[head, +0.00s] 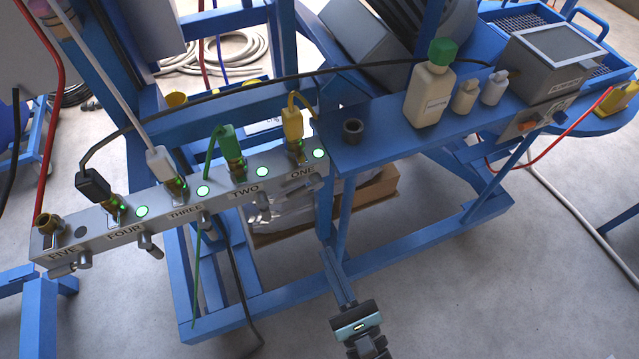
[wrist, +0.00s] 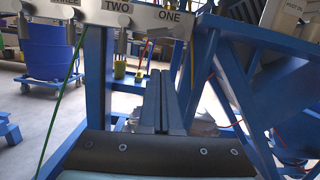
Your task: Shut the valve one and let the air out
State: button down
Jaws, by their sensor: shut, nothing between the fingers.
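The grey manifold bar (head: 220,206) is labelled FIVE to ONE from left to right in the head view. Valve one (head: 295,148) has a brass fitting with a yellow hose (head: 293,118), at the bar's right end. The label ONE also shows at the top of the wrist view (wrist: 169,15). My gripper (head: 325,252) is shut and empty, below and apart from the bar's right end. Its fingers (wrist: 161,74) point towards the underside of the bar in the wrist view.
A blue shelf (head: 385,150) right of the bar carries a green-capped bottle (head: 431,90), two small bottles and a grey display box (head: 545,65). Blue frame legs stand close around my gripper. A green hose (wrist: 62,110) hangs at the left.

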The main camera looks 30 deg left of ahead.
jog(key=v, duration=0.3)
jog(key=shift+s+d, duration=0.15)
jog(key=shift+d, duration=0.15)
dwell(0.3)
